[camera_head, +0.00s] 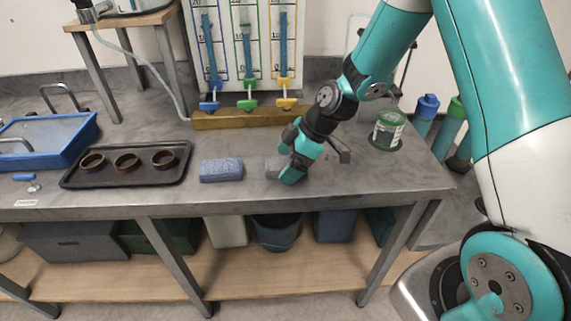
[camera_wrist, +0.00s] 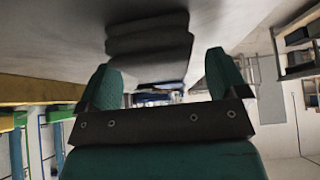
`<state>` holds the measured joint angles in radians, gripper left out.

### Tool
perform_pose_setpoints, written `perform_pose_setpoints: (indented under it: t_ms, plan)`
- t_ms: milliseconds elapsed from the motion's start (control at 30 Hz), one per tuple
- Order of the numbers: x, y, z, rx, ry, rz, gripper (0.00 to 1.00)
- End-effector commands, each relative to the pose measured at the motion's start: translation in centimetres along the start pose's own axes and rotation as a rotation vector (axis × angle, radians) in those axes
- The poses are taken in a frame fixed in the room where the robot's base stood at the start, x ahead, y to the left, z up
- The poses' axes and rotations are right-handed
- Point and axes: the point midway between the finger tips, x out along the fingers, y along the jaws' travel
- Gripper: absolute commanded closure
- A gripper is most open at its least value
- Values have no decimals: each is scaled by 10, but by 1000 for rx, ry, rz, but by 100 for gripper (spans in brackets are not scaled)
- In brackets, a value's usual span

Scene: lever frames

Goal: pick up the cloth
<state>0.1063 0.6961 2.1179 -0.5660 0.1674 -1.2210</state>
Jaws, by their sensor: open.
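The cloth (camera_head: 272,168) is a small grey folded piece on the grey bench, partly hidden behind my gripper in the head view. In the wrist view the cloth (camera_wrist: 148,46) shows as dark grey stacked folds, lying between the lines of the two fingers and beyond their tips. My gripper (camera_head: 285,160) is low over the bench at the cloth, its teal fingers apart. In the wrist view my gripper (camera_wrist: 163,68) is open with nothing clamped in it. I cannot tell whether a finger touches the cloth.
A blue-grey sponge (camera_head: 221,171) lies left of the cloth. A black tray (camera_head: 108,178) with brown rings is further left, beside a blue-framed box (camera_head: 62,150). A wooden base (camera_head: 240,118) with coloured valves stands behind. A green can (camera_head: 388,130) is right of my gripper.

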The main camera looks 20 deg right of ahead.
Motion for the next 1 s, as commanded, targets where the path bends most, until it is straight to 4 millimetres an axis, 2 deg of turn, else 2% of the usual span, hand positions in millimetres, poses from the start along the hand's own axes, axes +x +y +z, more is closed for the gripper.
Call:
perform_pose_setpoints:
  t_ms: [200,267,433,500,833,1000]
  plan:
    - [1,0,0,0,0,2,8]
    - [1,0,0,0,0,2,20]
    - [1,0,0,0,0,2,59]
    - [1,0,0,0,0,2,66]
    - [-3,1,-3,-1,1,3,66]
    - [-21,1,-14,-3,2,7,66]
